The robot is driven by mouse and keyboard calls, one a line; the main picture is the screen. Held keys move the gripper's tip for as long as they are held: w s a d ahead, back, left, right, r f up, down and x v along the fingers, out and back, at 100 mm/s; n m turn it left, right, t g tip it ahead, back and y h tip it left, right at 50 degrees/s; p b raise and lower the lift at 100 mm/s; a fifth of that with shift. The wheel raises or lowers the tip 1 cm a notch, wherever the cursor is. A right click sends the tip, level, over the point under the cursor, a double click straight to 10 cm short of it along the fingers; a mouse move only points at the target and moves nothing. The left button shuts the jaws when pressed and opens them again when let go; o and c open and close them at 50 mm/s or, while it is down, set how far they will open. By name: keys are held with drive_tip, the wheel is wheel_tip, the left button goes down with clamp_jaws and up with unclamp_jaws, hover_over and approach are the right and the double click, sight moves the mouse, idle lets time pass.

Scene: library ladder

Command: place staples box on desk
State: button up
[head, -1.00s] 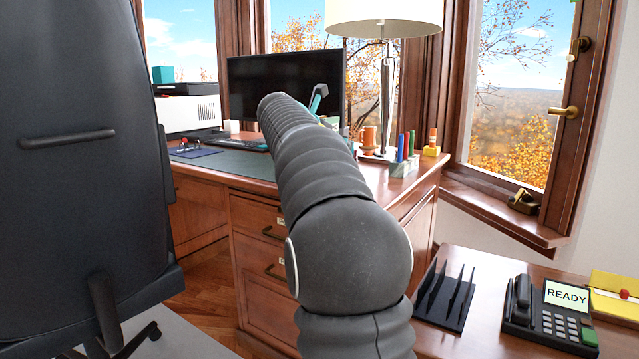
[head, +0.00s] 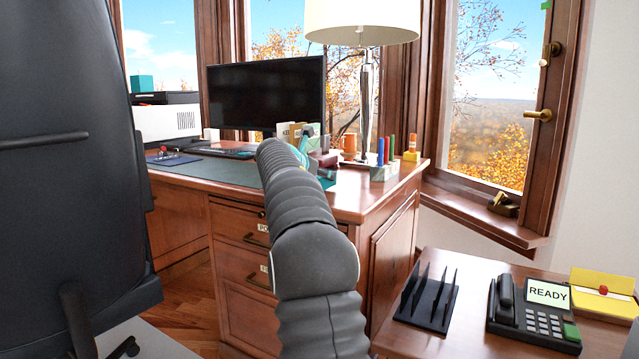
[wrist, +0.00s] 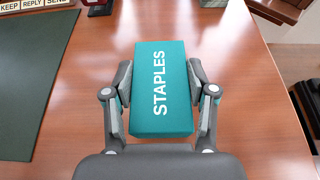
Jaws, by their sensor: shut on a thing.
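The teal staples box (wrist: 160,110), with white STAPLES lettering, is between the two fingers of my gripper (wrist: 160,82) in the wrist view. My gripper is shut on its sides. The wooden desk (wrist: 245,100) lies beneath the box; I cannot tell whether the box touches it. In the head view, my arm covers most of the gripper and box, near the right part of the desk (head: 345,207).
A dark green desk pad (wrist: 30,75) lies left of the box. KEEP, REPLY and SEND blocks (wrist: 33,5) stand beyond it. A lamp (head: 365,100) and pen holder (head: 384,172) stand at the back right. Bare desktop surrounds the box.

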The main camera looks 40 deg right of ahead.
drive_tip(key=shift+f, duration=0.4)
drive_tip(key=shift+f, duration=0.15)
drive_tip(key=o, duration=1.3)
drive_tip(key=shift+s+a+r, duration=0.1)
drive_tip(key=shift+a+r, duration=0.15)
drive_tip(key=v, duration=1)
drive_tip(key=shift+a+p, duration=0.1)
drive_tip(key=shift+p, duration=0.25)
drive_tip(key=shift+s+a+r, duration=0.25)
drive_tip(key=shift+s+a, duration=0.1)
drive_tip(key=shift+a, duration=0.2)
